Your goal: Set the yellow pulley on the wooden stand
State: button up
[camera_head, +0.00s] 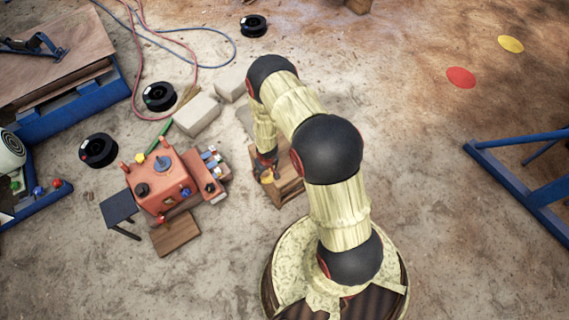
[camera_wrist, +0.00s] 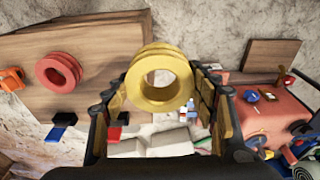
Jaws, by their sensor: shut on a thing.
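The yellow pulley (camera_wrist: 139,88), a grooved ring with an open hole, sits between the fingers of my gripper (camera_wrist: 160,92) in the wrist view. My gripper is shut on it. In the head view the pulley (camera_head: 267,177) is a small yellow spot at the tip of my gripper (camera_head: 266,170), partly hidden. In the wrist view a wooden surface (camera_wrist: 105,45), apparently the stand, lies behind and left of the pulley. I cannot tell whether the pulley touches it.
A red pulley (camera_wrist: 58,73) is at the left of the wooden surface. The orange crusher machine (camera_head: 163,183) stands left of my gripper, with a small wooden board (camera_head: 175,232) in front. Pale blocks (camera_head: 197,114) and black spools (camera_head: 98,150) lie behind.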

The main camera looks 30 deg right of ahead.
jog(key=w+d+f, duration=0.3)
jog(key=d, duration=0.2)
jog(key=b, duration=0.1)
send_near(278, 168)
jog(key=shift+w+a+f, duration=0.15)
jog(key=shift+a+f, duration=0.5)
jog(key=shift+a, duration=0.05)
jog(key=shift+w+d+f, duration=0.2)
jog(key=shift+d+f, duration=0.15)
jog(key=shift+f, duration=0.1)
jog(key=shift+w+d+f, duration=0.2)
jog(key=shift+d+f, duration=0.15)
jog(key=shift+f, duration=0.1)
notch_tip(278, 168, down, 3)
jog(key=shift+f+b, duration=0.1)
jog(key=shift+b, duration=0.95)
jog(key=o, duration=1.8)
